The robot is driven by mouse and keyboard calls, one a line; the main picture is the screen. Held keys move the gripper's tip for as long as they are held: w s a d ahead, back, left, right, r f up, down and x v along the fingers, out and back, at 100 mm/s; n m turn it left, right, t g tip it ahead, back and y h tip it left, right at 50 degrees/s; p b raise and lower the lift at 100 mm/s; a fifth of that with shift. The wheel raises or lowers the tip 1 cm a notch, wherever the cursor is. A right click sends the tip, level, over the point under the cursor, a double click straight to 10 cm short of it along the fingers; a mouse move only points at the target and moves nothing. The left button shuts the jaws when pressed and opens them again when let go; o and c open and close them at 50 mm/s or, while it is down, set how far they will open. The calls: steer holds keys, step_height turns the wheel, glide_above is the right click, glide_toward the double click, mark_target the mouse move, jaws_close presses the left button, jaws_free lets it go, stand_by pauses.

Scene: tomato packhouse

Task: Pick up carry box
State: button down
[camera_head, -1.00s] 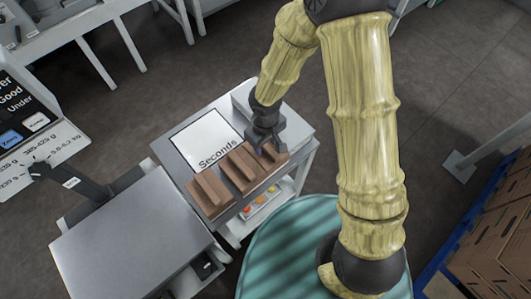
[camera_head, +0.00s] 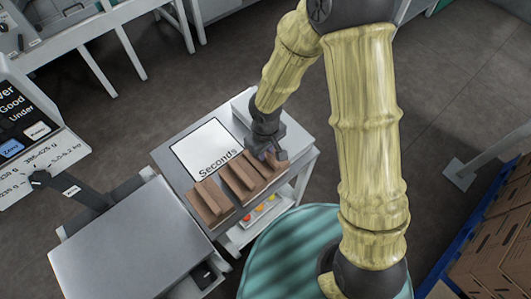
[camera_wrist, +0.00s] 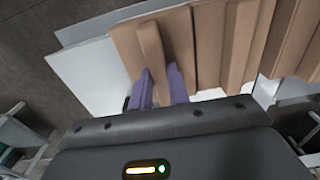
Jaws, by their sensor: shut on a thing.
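Several brown carry boxes with raised ridge handles stand side by side on a grey cart; the head view shows a left box (camera_head: 207,208), a middle box (camera_head: 236,184) and a right box (camera_head: 271,176). My gripper (camera_head: 268,157) is over the right box. In the wrist view, the purple fingers (camera_wrist: 160,86) of my gripper are on both sides of the handle of the nearest carry box (camera_wrist: 180,45), shut on it. The fingertips partly hide the handle's lower end. I cannot tell whether this box is clear of the cart top.
The cart (camera_head: 170,150) has a white "Seconds" sheet (camera_head: 205,147) behind the boxes and a lower shelf with tomatoes (camera_head: 262,212). A metal-topped table (camera_head: 130,240) stands at left. Stacked cartons (camera_head: 500,240) are at lower right. Open floor lies behind the cart.

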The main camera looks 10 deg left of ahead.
step_height(320, 180, up, 9)
steer(key=p, duration=0.2)
steer(key=shift+r, duration=0.15)
stand_by(0.4)
step_height(320, 180, up, 7)
steer(key=p, duration=0.5)
